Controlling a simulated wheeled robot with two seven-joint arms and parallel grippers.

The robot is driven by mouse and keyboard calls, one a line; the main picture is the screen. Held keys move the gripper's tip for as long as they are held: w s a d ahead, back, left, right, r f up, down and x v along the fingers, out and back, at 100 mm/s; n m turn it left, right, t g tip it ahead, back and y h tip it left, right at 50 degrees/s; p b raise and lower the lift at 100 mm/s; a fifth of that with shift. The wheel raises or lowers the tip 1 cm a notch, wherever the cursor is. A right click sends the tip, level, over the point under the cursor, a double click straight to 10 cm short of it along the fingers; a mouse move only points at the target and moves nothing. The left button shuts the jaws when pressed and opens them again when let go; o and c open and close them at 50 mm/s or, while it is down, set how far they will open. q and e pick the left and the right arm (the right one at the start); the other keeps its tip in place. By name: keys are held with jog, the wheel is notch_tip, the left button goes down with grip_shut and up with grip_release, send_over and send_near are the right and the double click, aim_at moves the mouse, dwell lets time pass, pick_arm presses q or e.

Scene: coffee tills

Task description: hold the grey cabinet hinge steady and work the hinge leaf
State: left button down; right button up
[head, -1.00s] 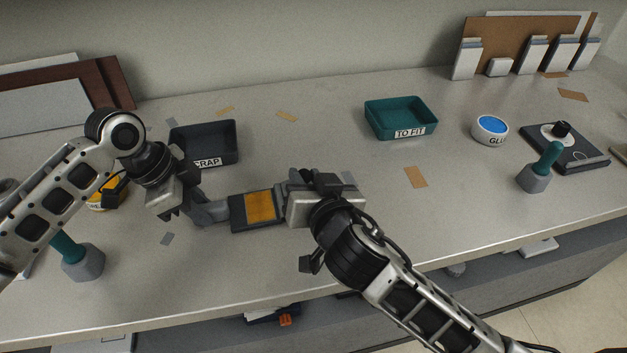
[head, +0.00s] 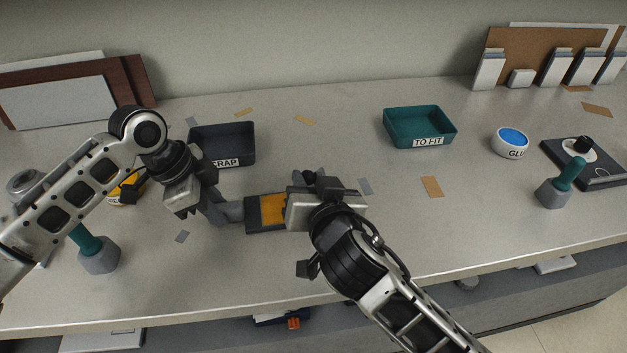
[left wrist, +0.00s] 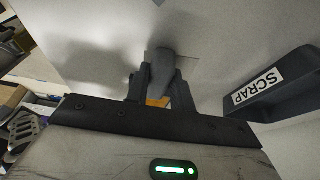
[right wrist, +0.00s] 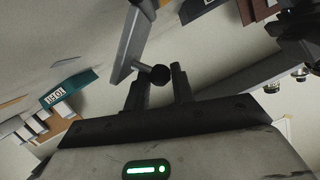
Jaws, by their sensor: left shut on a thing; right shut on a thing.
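The grey hinge (head: 233,211) lies at the left end of a dark pad with an orange top (head: 266,211), partly hidden by my grippers. My left gripper (head: 208,212) is shut on a grey rounded part of it, which shows between the fingers in the left wrist view (left wrist: 162,68). My right gripper (right wrist: 160,88) is shut at a black round knob (right wrist: 158,74) beside a grey bar, likely the hinge leaf (right wrist: 136,38), in the right wrist view. In the head view the right gripper's body covers the pad's right end and hides its fingertips.
The dark SCRAP tray (head: 238,158) stands behind my left gripper. The teal TO FIT tray (head: 420,142) and a GLUE pot (head: 510,149) stand back right. Teal-handled tools stand at left (head: 99,256) and right (head: 553,194). The front middle bench is clear.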

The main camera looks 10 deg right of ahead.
jog(key=shift+a, duration=0.15)
jog(key=shift+a+r, duration=0.2)
jog(key=shift+a, duration=0.8)
jog(key=shift+a+f, duration=0.15)
jog(key=shift+a, duration=0.85)
jog(key=o, duration=0.8)
jog(key=shift+o, duration=0.2)
